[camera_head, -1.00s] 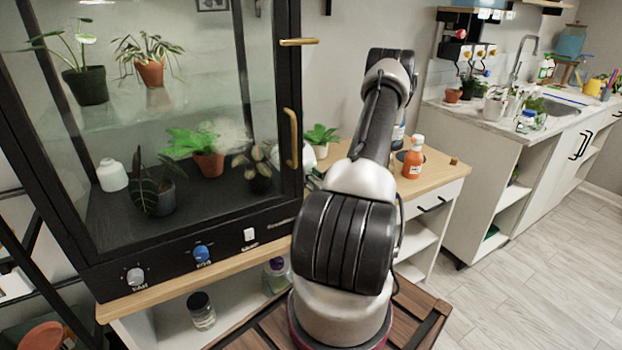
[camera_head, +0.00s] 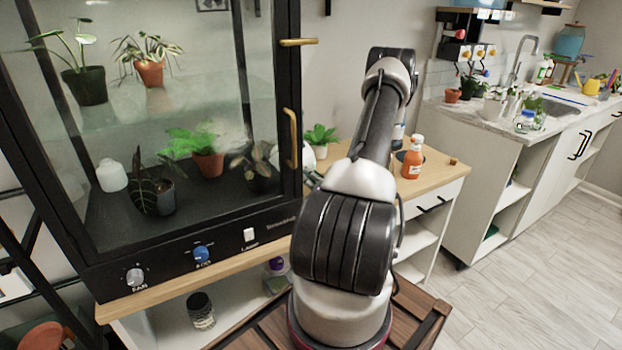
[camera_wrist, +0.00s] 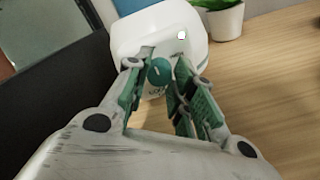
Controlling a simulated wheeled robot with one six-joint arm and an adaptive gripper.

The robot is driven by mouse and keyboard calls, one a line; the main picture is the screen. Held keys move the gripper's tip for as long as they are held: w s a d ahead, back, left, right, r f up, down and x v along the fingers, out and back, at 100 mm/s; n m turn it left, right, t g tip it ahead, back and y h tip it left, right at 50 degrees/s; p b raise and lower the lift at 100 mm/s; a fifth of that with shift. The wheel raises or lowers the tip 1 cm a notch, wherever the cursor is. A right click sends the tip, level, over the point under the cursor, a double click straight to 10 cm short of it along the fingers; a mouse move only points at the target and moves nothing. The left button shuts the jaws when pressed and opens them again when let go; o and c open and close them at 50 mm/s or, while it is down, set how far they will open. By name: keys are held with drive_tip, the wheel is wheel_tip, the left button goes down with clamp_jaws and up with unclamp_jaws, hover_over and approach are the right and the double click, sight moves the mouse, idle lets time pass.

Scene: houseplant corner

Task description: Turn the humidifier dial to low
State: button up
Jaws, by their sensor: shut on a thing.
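My gripper (camera_wrist: 158,66) is shut on the dial, with a green-padded finger on either side. The fingers cover part of the dial's surroundings, and I cannot read its setting. In the head view my arm hides the gripper and most of that spot.
A black-framed glass plant cabinet (camera_head: 180,237) stands at the left, with brass handles and knobs on its front. A potted plant (camera_wrist: 225,18) is beside the humidifier. Bare wood lies right of my gripper.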

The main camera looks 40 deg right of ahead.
drive_tip(key=o, duration=1)
drive_tip(key=shift+o, duration=0.2)
drive_tip(key=v, duration=1.2)
drive_tip(key=shift+f, duration=0.1)
drive_tip(key=shift+s, duration=0.15)
